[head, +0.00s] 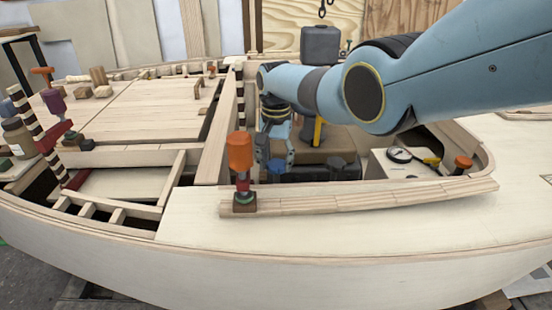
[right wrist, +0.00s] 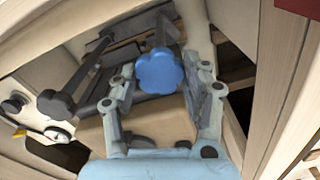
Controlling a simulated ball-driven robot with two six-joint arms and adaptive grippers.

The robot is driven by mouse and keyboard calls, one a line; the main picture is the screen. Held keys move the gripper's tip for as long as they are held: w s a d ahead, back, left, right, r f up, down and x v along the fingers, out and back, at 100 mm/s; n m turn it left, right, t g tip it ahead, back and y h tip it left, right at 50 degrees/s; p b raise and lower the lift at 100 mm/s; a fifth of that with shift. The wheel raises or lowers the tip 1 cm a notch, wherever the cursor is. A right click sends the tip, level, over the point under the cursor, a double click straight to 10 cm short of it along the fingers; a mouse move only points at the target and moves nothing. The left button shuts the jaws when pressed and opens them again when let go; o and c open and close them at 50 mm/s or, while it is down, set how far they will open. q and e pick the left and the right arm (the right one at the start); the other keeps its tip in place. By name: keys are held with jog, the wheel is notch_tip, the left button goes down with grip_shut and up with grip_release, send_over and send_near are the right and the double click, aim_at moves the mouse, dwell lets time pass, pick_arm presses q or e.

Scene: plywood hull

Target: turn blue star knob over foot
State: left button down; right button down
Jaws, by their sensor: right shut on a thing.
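The blue star knob (right wrist: 160,72) shows in the right wrist view as a lobed blue disc between the two fingers of my right gripper (right wrist: 166,88). The fingers are closed in on it from both sides. In the head view, my right gripper (head: 276,152) points down into the open hull, with a blue knob (head: 278,165) at its fingertips. The foot under the knob is hidden. A second, darker star knob (right wrist: 55,102) on a dark rod is apart from the gripper; it also shows in the head view (head: 337,163). My left gripper is not in view.
An orange-handled clamp (head: 240,152) stands on the curved plank (head: 370,200) close left of my right gripper. Hull frames and planking edge the opening. A round gauge (head: 399,155) and an orange knob (head: 463,162) lie to the right.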

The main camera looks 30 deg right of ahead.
jog(key=shift+w+d+r+m, duration=0.1)
jog(key=shift+m, duration=0.4)
jog(key=c, duration=1)
grip_release()
notch_tip(320, 180, up, 12)
jog(key=shift+f, duration=0.1)
